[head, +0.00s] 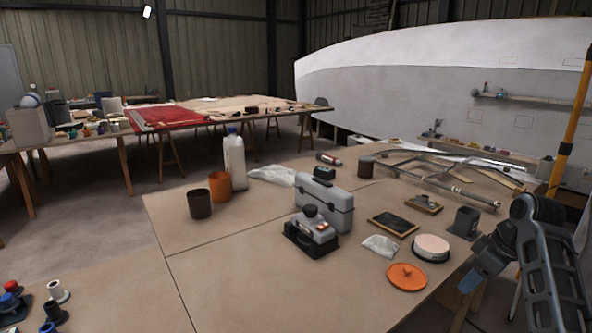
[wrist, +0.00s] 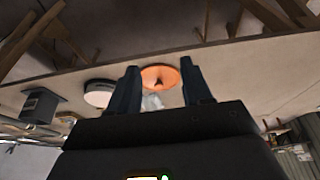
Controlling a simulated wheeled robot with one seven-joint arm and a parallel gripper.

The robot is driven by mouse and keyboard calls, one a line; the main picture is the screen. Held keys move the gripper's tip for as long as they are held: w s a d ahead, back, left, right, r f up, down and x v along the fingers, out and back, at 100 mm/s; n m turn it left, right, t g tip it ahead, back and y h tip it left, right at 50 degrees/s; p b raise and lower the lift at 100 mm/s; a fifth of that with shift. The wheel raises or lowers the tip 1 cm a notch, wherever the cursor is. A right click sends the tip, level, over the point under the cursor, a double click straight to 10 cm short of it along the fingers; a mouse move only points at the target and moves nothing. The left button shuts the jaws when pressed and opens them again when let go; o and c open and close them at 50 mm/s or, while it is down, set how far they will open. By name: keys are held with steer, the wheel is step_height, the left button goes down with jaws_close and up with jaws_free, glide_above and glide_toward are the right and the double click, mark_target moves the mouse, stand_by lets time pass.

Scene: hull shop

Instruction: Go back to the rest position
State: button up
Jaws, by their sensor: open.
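My gripper (wrist: 160,68) is open, with its two dark fingers apart and nothing between them. In the head view my gripper (head: 470,282) hangs at the lower right, just off the right edge of the brown worktable (head: 225,295). An orange disc (wrist: 160,76) shows beyond the fingertips in the wrist view, apart from them. In the head view the same orange disc (head: 407,277) lies flat on the table, left of my gripper.
Near the table's right edge are a round white-topped tub (head: 431,247), a dark grey holder (head: 466,222) and a crumpled clear bag (head: 380,245). A grey toolbox (head: 325,205) stands mid-table. A yellow pole (head: 568,120) rises at the right.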

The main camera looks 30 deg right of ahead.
steer(key=w+a+f+m+t+h, duration=0.1)
steer(key=a+f+t, duration=0.1)
steer(key=a+f, duration=0.6)
steer(key=w+a+f+t, duration=0.1)
steer(key=a+f, duration=0.4)
steer(key=a, duration=0.8)
steer(key=s+a+f+m+t+h, duration=0.1)
steer(key=s+a+t, duration=0.1)
steer(key=s+a, duration=0.45)
steer(key=s+a+r+t, duration=0.2)
steer(key=s+a+r, duration=0.3)
steer(key=s+a, duration=0.55)
steer(key=s+a+r+n+t+y, duration=0.1)
steer(key=s+a+r+t, duration=0.2)
steer(key=s+r, duration=0.7)
step_height(320, 180, up, 4)
steer(key=shift+s+a+f+t+y, duration=0.15)
steer(key=shift+s+a+t+y, duration=0.1)
steer(key=shift+t+y, duration=0.25)
